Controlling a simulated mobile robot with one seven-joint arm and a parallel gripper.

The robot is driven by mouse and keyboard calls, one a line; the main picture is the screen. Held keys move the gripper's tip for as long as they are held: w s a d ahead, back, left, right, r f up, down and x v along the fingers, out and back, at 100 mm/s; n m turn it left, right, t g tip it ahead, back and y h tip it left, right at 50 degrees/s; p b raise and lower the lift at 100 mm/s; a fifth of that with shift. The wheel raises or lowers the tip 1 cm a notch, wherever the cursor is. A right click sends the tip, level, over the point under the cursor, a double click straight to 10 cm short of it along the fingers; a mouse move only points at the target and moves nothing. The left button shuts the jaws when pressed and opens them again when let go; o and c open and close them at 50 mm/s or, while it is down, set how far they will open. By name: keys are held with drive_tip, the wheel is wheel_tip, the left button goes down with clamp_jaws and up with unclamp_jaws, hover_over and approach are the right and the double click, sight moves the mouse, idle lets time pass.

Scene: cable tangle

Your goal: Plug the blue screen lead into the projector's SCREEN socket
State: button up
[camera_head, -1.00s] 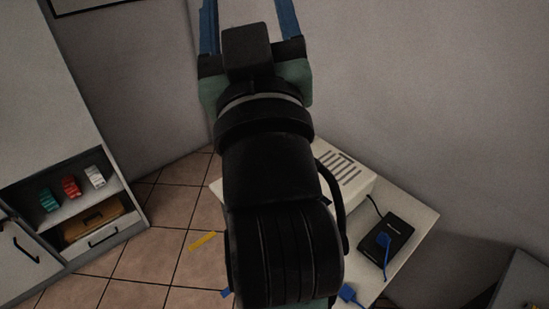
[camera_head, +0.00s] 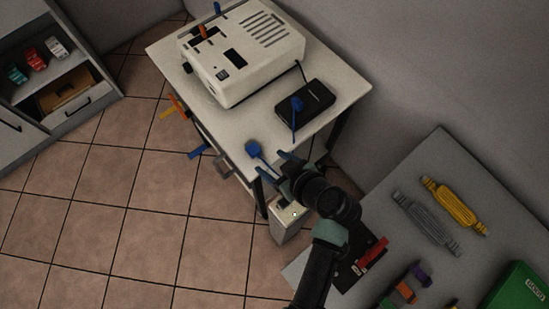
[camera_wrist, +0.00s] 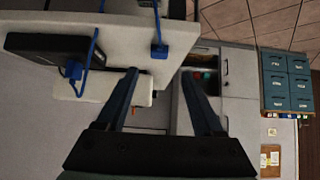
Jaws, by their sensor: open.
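The white projector (camera_head: 240,82) stands on the small white table (camera_head: 345,82); its socket labels are too small to read. A blue plug (camera_head: 254,149) lies at the table's front edge and also shows in the wrist view (camera_wrist: 159,51). Another blue plug (camera_head: 297,104) with a blue cable sits at the black box (camera_head: 318,97); it also shows in the wrist view (camera_wrist: 74,70). I cannot tell which is the screen lead. My gripper (camera_head: 273,166) is open and empty, just beyond the front edge near the first plug; its fingers also show in the wrist view (camera_wrist: 158,74).
An orange piece (camera_head: 203,31) and a blue piece (camera_head: 217,8) stick up at the projector. Orange and blue pieces (camera_head: 198,152) hang by the table's left edge. A grey bench (camera_head: 440,165) with coiled cables (camera_head: 454,205) stands right. The tiled floor at left is clear.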

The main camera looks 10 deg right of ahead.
sight(255, 151)
drive_tip(key=b+x, duration=0.5)
drive_tip(key=x, duration=0.2)
drive_tip(key=shift+d+f, duration=0.1)
drive_tip(key=shift+f, duration=0.1)
drive_tip(key=shift+b+x, duration=0.55)
drive_tip(key=shift+x, duration=0.3)
drive_tip(key=shift+r, duration=0.1)
clamp_jaws()
wheel_tip(255, 151, up, 7)
drive_tip(key=p, duration=0.6)
